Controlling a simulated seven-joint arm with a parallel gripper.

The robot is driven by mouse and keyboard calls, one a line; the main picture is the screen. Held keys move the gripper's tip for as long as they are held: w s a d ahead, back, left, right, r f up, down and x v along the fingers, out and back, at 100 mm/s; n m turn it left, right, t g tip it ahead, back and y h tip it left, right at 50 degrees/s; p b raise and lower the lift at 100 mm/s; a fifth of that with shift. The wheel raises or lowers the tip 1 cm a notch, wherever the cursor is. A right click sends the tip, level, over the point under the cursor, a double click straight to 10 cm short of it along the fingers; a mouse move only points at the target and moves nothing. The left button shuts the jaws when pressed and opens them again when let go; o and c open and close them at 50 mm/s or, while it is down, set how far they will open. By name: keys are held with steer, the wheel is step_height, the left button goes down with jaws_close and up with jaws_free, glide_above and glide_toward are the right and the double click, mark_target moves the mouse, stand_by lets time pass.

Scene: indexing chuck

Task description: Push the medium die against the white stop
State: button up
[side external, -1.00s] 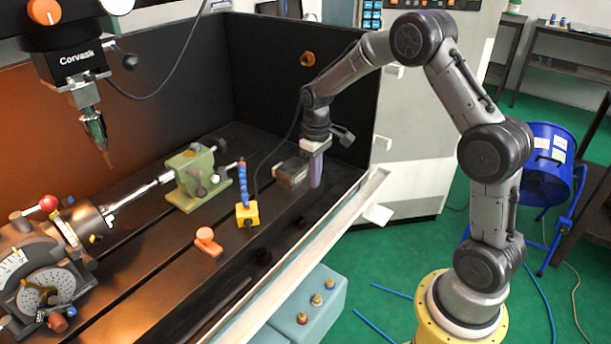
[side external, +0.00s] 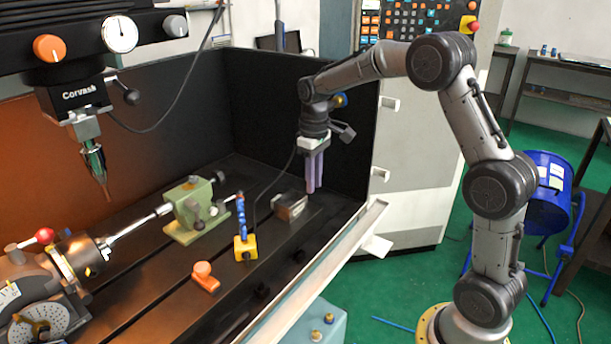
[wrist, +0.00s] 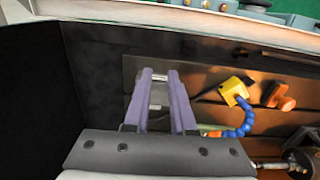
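No die that I can clearly make out shows in either view, and I cannot identify a white stop. A dark block with a pale metal face (side external: 291,207) sits on the slotted table, right of the yellow base. My gripper (side external: 315,190) points down beside and above this block, toward the back right corner. Its two purple fingers show a narrow gap. In the wrist view, the fingers of my gripper (wrist: 160,73) stand apart, with a small grey thing (wrist: 159,77) visible between their tips; I cannot tell whether that is the block.
A yellow base with a blue jointed hose (side external: 243,245) and an orange piece (side external: 205,277) stand left of the block. A green tailstock (side external: 190,210) lies farther left. Black walls (side external: 345,140) enclose the back and right. A pale rail (side external: 335,255) edges the front.

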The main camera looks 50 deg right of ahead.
steer(key=o, duration=0.5)
steer(key=shift+s+r+n, duration=0.1)
steer(key=shift+n, duration=0.9)
steer(key=shift+c, duration=0.2)
steer(key=o, duration=0.5)
steer(key=n, duration=0.1)
steer(key=r+n, duration=0.1)
steer(key=n, duration=0.1)
steer(key=shift+w, duration=0.3)
steer(key=shift+o, duration=0.9)
steer(key=shift+w+r+n, duration=0.25)
steer(key=shift+n, duration=0.75)
step_height(320, 180, up, 2)
steer(key=n, duration=1.1)
glide_above(283, 204)
steer(key=shift+r, duration=0.1)
step_height(283, 204, down, 14)
steer(key=shift+r, duration=0.1)
steer(key=shift+c, duration=0.3)
